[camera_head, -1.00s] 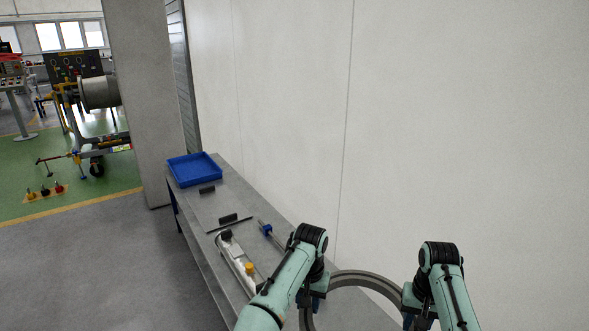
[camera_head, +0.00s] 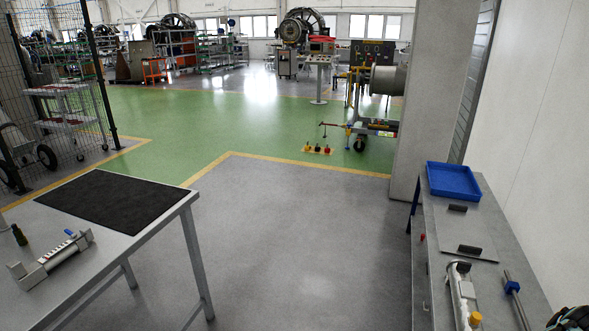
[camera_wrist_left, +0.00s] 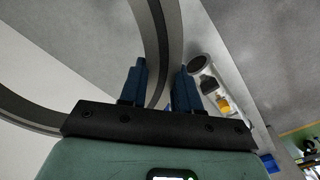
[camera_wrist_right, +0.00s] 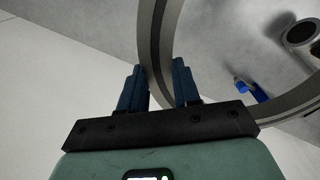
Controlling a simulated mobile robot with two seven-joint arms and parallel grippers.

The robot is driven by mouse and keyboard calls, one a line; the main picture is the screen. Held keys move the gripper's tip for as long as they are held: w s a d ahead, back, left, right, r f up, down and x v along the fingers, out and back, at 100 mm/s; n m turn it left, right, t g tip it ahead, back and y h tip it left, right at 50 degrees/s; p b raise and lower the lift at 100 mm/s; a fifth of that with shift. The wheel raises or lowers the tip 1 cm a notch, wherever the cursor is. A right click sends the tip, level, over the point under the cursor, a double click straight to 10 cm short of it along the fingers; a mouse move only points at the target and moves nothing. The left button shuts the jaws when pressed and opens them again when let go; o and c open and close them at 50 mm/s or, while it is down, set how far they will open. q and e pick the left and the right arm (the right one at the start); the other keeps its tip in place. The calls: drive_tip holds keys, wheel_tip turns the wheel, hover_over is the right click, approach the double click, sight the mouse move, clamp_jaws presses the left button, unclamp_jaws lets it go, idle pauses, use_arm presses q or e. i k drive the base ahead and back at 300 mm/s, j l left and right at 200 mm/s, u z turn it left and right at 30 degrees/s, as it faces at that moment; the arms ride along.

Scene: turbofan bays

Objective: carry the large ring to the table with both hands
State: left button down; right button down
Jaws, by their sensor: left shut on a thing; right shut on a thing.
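The large ring is grey and metallic and shows in both wrist views, partly cut off by the frame edges. In the left wrist view my left gripper (camera_wrist_left: 160,85) is shut on the rim of the ring (camera_wrist_left: 157,35). In the right wrist view my right gripper (camera_wrist_right: 160,88) is shut on another part of the ring (camera_wrist_right: 152,30). The ring is out of the head view, where only a bit of my arm shows at the bottom right corner. A table (camera_head: 138,238) with a black mat (camera_head: 115,200) stands at the left of the head view.
A grey bench (camera_head: 432,262) along the right wall bears a blue tray (camera_head: 453,181), a silver tool with a yellow knob (camera_head: 462,297) and a rod with a blue clamp (camera_head: 513,288). A silver device (camera_head: 52,262) lies on the left table. Clear grey floor (camera_head: 310,245) lies between.

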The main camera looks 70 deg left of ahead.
sight(115, 197)
drive_tip(key=i+j, duration=0.15)
drive_tip(key=j, duration=0.25)
drive_tip(key=i+j, duration=0.15)
drive_tip(key=j, duration=0.25)
drive_tip(key=i+j, duration=0.15)
drive_tip(key=j, duration=0.25)
drive_tip(key=i+j, duration=0.15)
drive_tip(key=j, duration=0.25)
drive_tip(key=i+j, duration=0.2)
drive_tip(key=j, duration=0.2)
drive_tip(key=u, duration=3.25)
